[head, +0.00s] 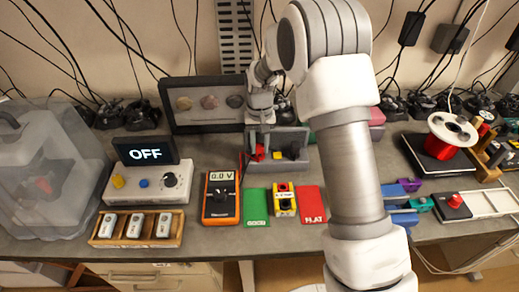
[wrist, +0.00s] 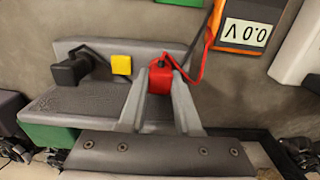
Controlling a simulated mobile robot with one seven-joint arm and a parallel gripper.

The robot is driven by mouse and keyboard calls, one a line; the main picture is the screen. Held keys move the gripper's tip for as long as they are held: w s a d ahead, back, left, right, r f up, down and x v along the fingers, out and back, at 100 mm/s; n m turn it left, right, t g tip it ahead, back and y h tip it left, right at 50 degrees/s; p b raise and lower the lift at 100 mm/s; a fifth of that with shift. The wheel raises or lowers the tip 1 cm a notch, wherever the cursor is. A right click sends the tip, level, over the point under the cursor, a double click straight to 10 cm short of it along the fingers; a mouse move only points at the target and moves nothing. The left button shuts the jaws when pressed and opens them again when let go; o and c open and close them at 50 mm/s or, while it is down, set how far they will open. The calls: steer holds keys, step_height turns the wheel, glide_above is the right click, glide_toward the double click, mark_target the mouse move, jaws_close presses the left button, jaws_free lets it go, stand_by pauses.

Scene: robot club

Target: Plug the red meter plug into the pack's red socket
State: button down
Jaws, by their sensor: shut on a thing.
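My gripper (wrist: 158,85) is shut on the red meter plug (wrist: 159,79) at the grey holder (wrist: 75,103). In the head view my gripper (head: 257,147) and the red plug (head: 258,154) are behind the meter. A red lead runs from the plug toward the orange meter (head: 220,194), which reads 0.0 V and also shows in the wrist view (wrist: 243,35). I cannot tell whether the plug touches the holder. The yellow and black pack (head: 284,200) lies between the green card (head: 256,206) and the red FLAT card (head: 311,204). Its red socket is too small to make out.
A black plug (wrist: 70,72) and a yellow block (wrist: 121,65) are at the holder. A device with an OFF screen (head: 146,152) and a wooden tray (head: 137,239) stand left. Blue clamp parts (head: 404,219) lie right of my arm. The bench strip before the cards is clear.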

mark_target(260, 145)
steer(key=shift+r+p, duration=0.65)
steer(key=shift+r, duration=0.5)
steer(key=shift+r+p, duration=1)
steer(key=shift+r, duration=0.7)
